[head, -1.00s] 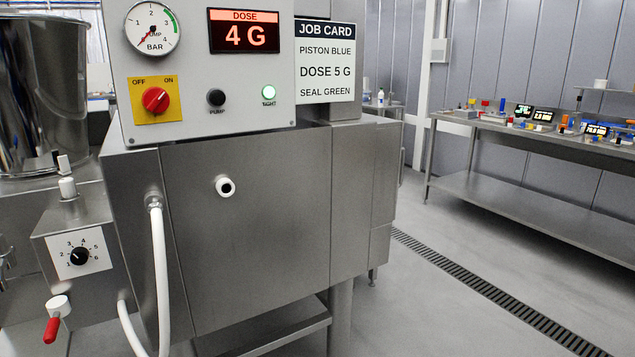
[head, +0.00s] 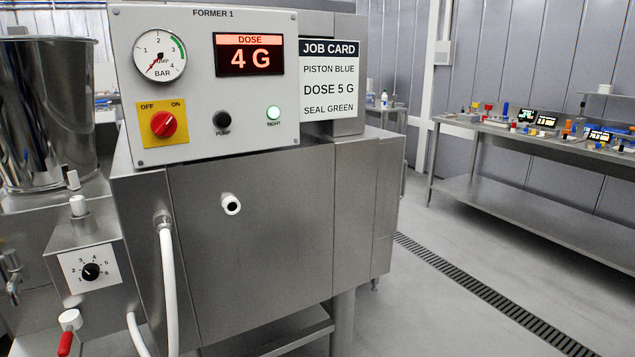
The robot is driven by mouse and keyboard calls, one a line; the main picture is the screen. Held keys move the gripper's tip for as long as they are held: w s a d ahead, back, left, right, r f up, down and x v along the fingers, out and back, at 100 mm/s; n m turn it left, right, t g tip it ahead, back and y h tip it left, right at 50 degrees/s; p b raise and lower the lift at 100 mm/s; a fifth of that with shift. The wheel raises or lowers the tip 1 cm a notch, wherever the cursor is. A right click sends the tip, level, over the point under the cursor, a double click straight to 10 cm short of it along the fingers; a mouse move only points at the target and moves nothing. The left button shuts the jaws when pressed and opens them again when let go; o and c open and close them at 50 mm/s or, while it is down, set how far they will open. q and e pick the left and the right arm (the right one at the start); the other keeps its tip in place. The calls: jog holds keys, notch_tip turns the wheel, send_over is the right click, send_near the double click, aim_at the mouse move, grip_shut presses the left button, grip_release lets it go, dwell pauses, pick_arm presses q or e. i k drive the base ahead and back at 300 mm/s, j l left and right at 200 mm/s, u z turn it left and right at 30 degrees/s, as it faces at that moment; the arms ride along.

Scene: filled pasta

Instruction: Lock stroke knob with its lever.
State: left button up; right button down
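The black stroke knob (head: 91,271) sits on a white dial plate (head: 110,261) numbered up to 6, on the front of a steel block at the lower left. I cannot tell for sure which number its pointer marks. Above it a white cylinder (head: 78,206) stands on the block, with a small pale lever (head: 73,180) tilted above it. Below the dial is a white round fitting (head: 70,320) with a red handle (head: 66,343) hanging down. Which of these is the knob's lock lever is not clear. Neither of my grippers is in view.
The control panel (head: 205,25) shows dose 4 G on its display (head: 249,54); the job card (head: 331,77) reads dose 5 G. A steel hopper (head: 45,115) stands at the left. A white hose (head: 169,290) hangs near the dial. The floor at the right is clear.

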aim_at(70, 320)
jog(key=u, duration=1.5)
